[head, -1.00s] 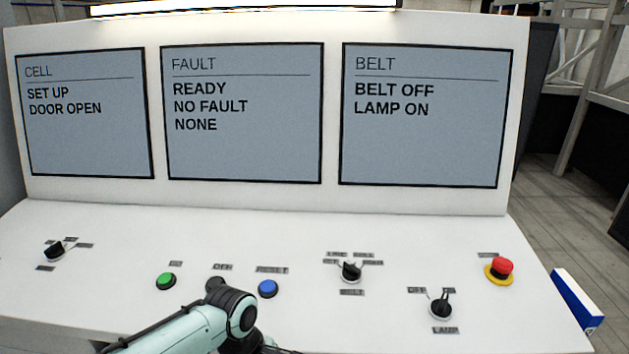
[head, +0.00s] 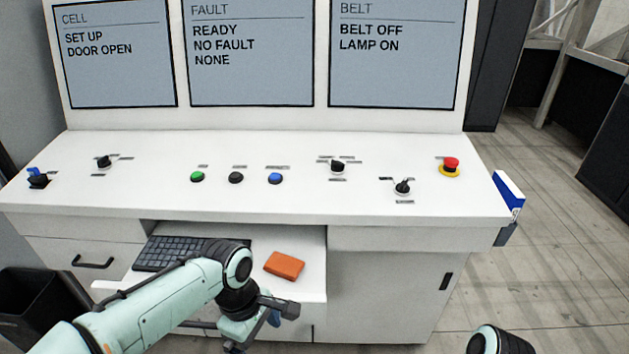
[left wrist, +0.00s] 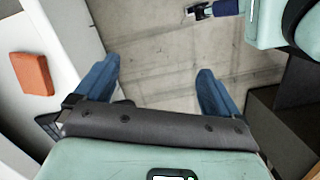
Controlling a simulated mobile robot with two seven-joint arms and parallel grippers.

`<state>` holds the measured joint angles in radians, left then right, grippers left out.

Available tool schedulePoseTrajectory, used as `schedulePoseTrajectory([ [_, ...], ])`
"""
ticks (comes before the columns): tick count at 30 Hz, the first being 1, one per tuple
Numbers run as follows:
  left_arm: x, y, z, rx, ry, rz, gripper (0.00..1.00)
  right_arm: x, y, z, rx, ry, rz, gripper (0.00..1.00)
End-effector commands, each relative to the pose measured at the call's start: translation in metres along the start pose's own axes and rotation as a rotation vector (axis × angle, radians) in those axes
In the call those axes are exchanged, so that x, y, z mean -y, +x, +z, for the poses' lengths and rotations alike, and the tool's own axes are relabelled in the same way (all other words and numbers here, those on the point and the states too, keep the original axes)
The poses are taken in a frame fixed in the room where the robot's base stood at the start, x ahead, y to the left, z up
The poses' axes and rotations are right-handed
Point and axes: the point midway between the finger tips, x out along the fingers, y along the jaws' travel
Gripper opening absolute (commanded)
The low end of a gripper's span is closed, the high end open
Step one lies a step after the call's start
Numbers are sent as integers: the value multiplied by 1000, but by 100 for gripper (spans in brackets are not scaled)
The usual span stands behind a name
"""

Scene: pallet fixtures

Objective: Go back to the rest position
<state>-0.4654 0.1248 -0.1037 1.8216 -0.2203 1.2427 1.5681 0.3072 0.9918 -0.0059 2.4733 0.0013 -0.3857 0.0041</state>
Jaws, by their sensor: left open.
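My left arm comes in from the bottom left of the head view. Its gripper (head: 272,320) hangs in front of the console, beside the pull-out shelf. In the left wrist view its two blue fingers (left wrist: 157,88) are wide apart, with nothing between them but floor behind. Part of my right arm (head: 490,340) shows at the bottom right of the head view. Its gripper cannot be made out.
The white console (head: 400,235) carries several buttons and knobs. Its shelf (head: 240,278) holds a keyboard (head: 175,253) and an orange block (head: 284,266). A dark bin (head: 40,308) stands at the left. Floor (head: 560,260) is clear at right.

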Motion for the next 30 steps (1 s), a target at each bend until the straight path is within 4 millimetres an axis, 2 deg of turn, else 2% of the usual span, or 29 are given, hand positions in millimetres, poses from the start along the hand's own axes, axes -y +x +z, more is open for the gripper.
schedulePoseTrajectory([
  [5, -14, 93, -14, 52, 165, -11, 97, 0, 0, 0, -1, 0, 0, 97],
  [6, -14, 117, -18, 66, 209, -7, 97, 0, 0, 0, -1, 0, 0, 97],
  [8, -11, 155, -23, 90, 272, 1, 97, 0, 0, -1, -2, 0, 0, 97],
  [10, -2, 202, -28, 118, 352, 16, 97, 0, 0, -1, -2, -1, 0, 97],
  [13, 26, 272, -33, 155, 466, 47, 97, 0, 0, -1, -1, -1, 0, 97],
  [15, 52, 316, -32, 169, 544, 77, 97, 0, 0, 0, 0, 0, 0, 97],
  [18, 91, 363, -26, 172, 639, 114, 97, 0, 0, 0, 0, 0, 0, 97],
  [21, 123, 391, -18, 159, 713, 138, 97, 0, 0, 0, 0, 0, 0, 97],
  [24, 144, 405, -11, 143, 764, 152, 97, 0, 0, 0, 0, 0, 0, 97],
  [30, 156, 412, -7, 124, 806, 162, 97, 0, 0, 0, 0, 0, 0, 97],
])
